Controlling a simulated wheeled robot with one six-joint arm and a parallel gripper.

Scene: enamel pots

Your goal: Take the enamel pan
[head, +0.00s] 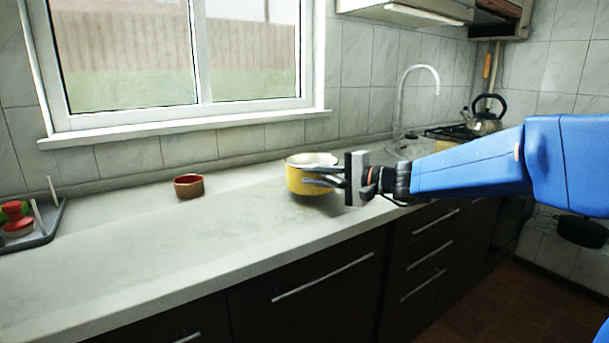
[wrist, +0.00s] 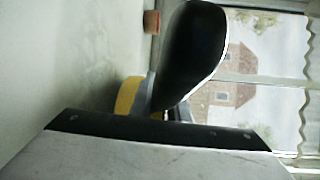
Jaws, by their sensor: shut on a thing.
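The enamel pan (head: 296,182) is yellow outside and white inside, and stands upright at the middle of the worktop, below the window's right side. My gripper (head: 310,176) reaches in from the right and is shut on the pan at its right side. The fingers hide the part that they hold. I cannot tell whether the pan's base touches the worktop. In the wrist view a strip of the yellow pan (wrist: 126,97) shows beside a large dark finger; the rest of the pan is hidden.
A small red-brown bowl (head: 189,186) stands left of the pan. A grey tray (head: 50,232) with red and green items is at the far left. A tap (head: 401,105) and a kettle (head: 484,122) on the hob are at the back right. The worktop's front left is clear.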

